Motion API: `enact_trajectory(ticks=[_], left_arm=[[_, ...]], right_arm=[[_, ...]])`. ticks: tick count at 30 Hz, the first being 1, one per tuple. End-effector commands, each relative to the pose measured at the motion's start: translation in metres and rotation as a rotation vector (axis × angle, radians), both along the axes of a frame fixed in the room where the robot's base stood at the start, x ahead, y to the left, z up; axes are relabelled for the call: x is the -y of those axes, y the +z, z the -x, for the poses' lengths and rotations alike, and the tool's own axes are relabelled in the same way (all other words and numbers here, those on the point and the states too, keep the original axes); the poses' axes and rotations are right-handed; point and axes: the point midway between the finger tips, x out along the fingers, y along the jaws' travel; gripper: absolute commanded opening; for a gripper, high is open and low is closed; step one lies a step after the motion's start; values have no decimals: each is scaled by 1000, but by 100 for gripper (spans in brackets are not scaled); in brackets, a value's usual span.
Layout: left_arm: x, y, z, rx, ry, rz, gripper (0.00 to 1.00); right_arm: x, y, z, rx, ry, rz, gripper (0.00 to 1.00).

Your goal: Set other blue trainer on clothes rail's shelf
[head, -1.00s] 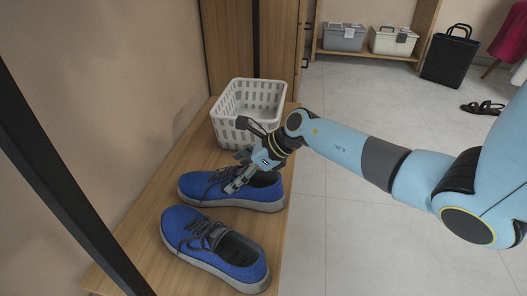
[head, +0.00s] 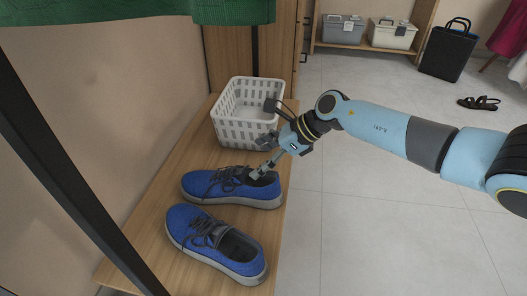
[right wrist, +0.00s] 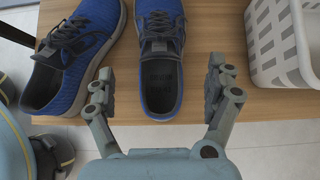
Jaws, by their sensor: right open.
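Two blue trainers with dark laces and grey soles stand side by side on a wooden shelf (head: 125,262) below a hanging green garment. The farther trainer (head: 215,187) is beside the white basket; the nearer trainer (head: 200,232) is in front of it. My right gripper (head: 262,170) is open at the heel end of the farther trainer. In the right wrist view its fingers (right wrist: 160,88) are spread on either side of this trainer's heel (right wrist: 160,105), with gaps visible on both sides. The nearer trainer (right wrist: 75,55) is left of the fingers there. My left gripper is out of view.
The white slatted basket (head: 245,130) stands on the shelf behind the trainers. A dark post (head: 60,150) crosses the left side, and the green garment (head: 100,10) hangs at the top. Open tiled floor (head: 370,220) lies to the right.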

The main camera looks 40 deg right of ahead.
Motion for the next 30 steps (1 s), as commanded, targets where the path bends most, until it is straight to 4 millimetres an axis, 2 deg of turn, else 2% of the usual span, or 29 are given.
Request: enact_trajectory(ticks=[6, 8, 11, 13, 15, 18, 20, 22, 24, 26, 27, 30], left_arm=[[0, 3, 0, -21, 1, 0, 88], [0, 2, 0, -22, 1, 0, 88], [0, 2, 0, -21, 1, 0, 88], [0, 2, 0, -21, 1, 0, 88], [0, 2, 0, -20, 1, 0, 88], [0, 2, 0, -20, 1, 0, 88], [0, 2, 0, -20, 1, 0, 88], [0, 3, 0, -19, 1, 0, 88], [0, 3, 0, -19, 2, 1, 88], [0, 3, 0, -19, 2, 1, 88], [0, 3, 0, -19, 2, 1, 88], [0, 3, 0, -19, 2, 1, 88]], right_arm=[[-1, 3, 2, 3, -12, -17, 87], [-12, 7, 4, 11, -50, -77, 87], [-43, 27, 10, 32, -206, -308, 87], [-63, 50, 18, 28, -396, -565, 87], [-70, 75, 29, -11, -641, -867, 87], [-56, 94, 56, -123, -1042, -1302, 87], [-44, 92, 80, -220, -1303, -1542, 87], [-34, 82, 115, -349, -1609, -1785, 87], [-32, 67, 153, -487, -1904, -1979, 87], [-38, 57, 184, -598, -2130, -2095, 87], [-44, 51, 202, 646, 2190, 2081, 87], [-60, 44, 237, 657, 2059, 1824, 87]])
